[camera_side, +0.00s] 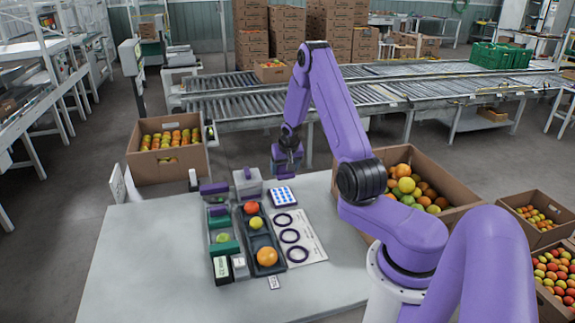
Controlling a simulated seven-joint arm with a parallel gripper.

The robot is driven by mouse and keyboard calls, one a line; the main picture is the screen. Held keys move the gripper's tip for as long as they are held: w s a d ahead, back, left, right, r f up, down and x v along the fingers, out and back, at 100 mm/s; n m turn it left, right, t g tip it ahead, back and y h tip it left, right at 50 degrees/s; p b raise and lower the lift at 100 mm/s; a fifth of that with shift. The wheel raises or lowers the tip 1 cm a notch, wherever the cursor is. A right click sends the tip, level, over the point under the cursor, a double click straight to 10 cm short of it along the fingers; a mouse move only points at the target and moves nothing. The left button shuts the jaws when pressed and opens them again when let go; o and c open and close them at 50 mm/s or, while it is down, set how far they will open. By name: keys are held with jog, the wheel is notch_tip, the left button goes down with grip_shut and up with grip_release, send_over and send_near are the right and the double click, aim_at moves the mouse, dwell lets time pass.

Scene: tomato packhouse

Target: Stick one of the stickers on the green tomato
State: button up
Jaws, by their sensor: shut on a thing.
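My gripper (286,173) hangs above the back of the table, over the sheet of blue stickers (283,197). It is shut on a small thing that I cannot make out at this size. The sticker sheet lies flat on its stand. A green tomato (222,238) sits in the left tray (211,224), between green blocks. The dark tray (276,269) beside it holds a red-orange tomato (251,208), a yellow-green one (256,222) and a large orange one (267,257). My gripper is behind and to the right of the trays, apart from the tomatoes.
A white sheet with dark rings (312,246) lies right of the trays. A grey box (247,183) stands left of my gripper. Small boxes (222,268) and a tag (274,283) are in front. A carton of tomatoes (459,207) stands at right. The table's left side (140,255) is clear.

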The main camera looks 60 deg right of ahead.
aim_at(282, 171)
jog(key=shift+w+d+f, duration=0.2)
jog(key=shift+w+f, duration=0.2)
jog(key=shift+f, duration=0.2)
jog(key=shift+w+d+f, duration=0.2)
jog(key=shift+w+f, duration=0.2)
jog(key=shift+f, duration=3.1)
jog(key=shift+f, duration=0.5)
jog(key=shift+f, duration=0.2)
jog(key=shift+r, duration=0.1)
jog(key=shift+r, duration=3.5)
jog(key=shift+s, duration=0.2)
